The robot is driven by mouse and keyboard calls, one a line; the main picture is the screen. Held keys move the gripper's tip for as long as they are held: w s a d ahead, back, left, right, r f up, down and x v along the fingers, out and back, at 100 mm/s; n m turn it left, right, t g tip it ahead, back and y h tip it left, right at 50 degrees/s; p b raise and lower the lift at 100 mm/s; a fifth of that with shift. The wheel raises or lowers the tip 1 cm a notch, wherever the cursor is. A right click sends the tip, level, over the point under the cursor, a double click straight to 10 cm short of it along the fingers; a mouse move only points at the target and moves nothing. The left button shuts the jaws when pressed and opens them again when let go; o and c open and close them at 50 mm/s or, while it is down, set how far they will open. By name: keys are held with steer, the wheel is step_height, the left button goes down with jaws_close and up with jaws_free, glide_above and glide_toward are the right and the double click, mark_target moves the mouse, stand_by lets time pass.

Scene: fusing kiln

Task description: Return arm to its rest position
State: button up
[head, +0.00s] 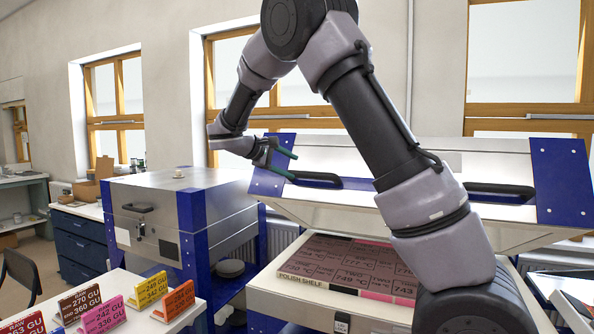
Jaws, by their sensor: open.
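My arm rises from the lower right, bends at the top and reaches down to the left. My gripper (291,165) is at its end, above and in front of the left part of the raised kiln lid (340,207). Its two greenish fingers are apart and nothing shows between them. I cannot tell how near the fingers are to the lid's dark handle (316,180).
The open kiln (303,303) holds a shelf of pink and brown labelled tiles (345,262). A closed blue and grey kiln (184,205) stands to the left. Coloured label cards (104,316) stand on a white table at lower left. A chair (20,279) is at far left.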

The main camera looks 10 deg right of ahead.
steer(key=shift+s+a+r, duration=0.1)
steer(key=shift+a, duration=0.05)
steer(key=s+d+m+g+y, duration=0.3)
steer(key=s+d+m+y, duration=0.25)
steer(key=s+d, duration=0.65)
steer(key=s+a+r+m+t+y, duration=0.1)
steer(key=s+a+m+t+y, duration=0.1)
steer(key=s, duration=0.8)
steer(key=s+a+r+m+t+y, duration=0.1)
steer(key=s+m+y, duration=0.3)
steer(key=s, duration=0.7)
steer(key=shift+a+r+m+t+y, duration=0.25)
steer(key=shift+a+m+t+y, duration=0.2)
steer(key=shift+y, duration=0.5)
